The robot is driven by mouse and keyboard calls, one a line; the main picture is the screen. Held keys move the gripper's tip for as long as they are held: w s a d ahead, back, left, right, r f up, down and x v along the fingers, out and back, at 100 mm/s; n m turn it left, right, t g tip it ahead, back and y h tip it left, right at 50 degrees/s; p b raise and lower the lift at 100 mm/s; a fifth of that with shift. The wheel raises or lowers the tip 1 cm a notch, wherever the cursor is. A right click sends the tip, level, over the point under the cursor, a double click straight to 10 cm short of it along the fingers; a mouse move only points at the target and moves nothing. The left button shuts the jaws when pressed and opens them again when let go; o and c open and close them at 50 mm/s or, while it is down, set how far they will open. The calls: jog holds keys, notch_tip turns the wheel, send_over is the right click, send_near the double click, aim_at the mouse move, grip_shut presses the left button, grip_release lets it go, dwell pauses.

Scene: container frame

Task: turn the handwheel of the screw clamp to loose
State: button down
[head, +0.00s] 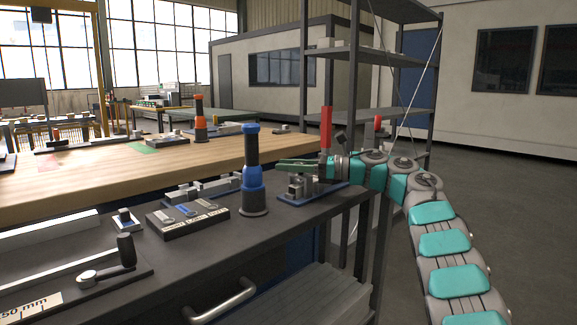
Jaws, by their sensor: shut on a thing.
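A small grey metal fixture (299,187) on a blue base plate (322,192) sits near the right end of the dark bench; it looks like the screw clamp. My gripper (298,164) is directly above it, at the end of my teal and grey arm, which reaches in from the lower right. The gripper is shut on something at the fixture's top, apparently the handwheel. The handwheel is hidden by the fingers, so its turn position cannot be told. A red upright handle (326,128) rises just behind the gripper.
A blue and dark grey post-like tool (252,172) stands close left of the fixture. A labelled dark block (188,218) and a crank with a black knob (125,250) lie further left. A metal shelf rack (354,80) stands behind my arm. Open floor lies to the right.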

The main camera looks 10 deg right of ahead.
jog(key=shift+c, duration=2)
grip_release()
jog(key=shift+d, duration=0.15)
jog(key=b+v, duration=0.1)
jog(key=v, duration=0.6)
jog(key=shift+s+d, duration=0.1)
jog(key=shift+d, duration=0.2)
